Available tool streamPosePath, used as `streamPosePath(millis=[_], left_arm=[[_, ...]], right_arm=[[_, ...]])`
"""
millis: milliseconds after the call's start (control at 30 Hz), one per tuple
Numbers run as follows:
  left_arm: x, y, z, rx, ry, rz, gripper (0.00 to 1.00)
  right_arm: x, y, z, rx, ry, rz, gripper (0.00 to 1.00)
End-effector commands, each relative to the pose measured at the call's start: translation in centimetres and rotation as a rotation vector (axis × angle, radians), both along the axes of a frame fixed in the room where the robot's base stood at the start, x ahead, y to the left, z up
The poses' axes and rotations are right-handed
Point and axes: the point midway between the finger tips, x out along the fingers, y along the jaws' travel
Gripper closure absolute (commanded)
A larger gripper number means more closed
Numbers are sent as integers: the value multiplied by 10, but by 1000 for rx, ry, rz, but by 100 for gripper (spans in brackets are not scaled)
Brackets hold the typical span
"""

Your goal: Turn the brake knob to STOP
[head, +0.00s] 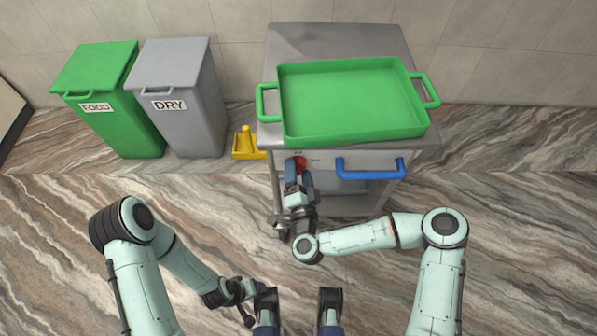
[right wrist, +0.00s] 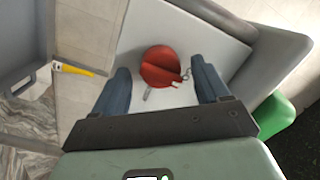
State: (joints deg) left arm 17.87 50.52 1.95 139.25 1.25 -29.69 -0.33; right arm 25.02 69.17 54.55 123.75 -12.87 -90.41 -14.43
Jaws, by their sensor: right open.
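The red brake knob (head: 300,163) is on the front panel of the grey cart, left of the blue handle. In the right wrist view the round knob (right wrist: 161,58) has a raised ridge across it, running roughly sideways. My right gripper (head: 297,173) is at the knob; in the right wrist view its blue fingers (right wrist: 163,80) stand open on either side, with gaps between them and the knob. Small marks sit beside the knob, too small to read. My left gripper (head: 245,291) is low at the left, away from the cart; its jaws are unclear.
A green tray (head: 350,132) lies on top of the cart (head: 340,38). A blue handle (head: 370,174) juts from the cart's front. A green FOOD bin (head: 118,105), a grey DRY bin (head: 190,120) and a yellow object (head: 246,145) stand left. The floor in front is clear.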

Motion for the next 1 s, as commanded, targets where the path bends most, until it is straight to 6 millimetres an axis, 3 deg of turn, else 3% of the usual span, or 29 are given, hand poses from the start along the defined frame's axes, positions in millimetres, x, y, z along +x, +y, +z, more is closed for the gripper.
streamPosePath(millis=[367, 500, 533, 1000], left_arm=[[2, 1, -1, 2, -4, 2, 25], [1, 1, -1, 2, -4, 1, 25], [1, 1, -1, 2, -4, 1, 25], [1, 0, 0, 1, -3, 1, 25]], right_arm=[[5, 1, 0, 0, 1, 1, 29], [5, 1, 0, 0, 1, 1, 74], [5, 1, 0, 0, 1, 1, 79], [5, 0, -2, 92, 4, 0, 79]])
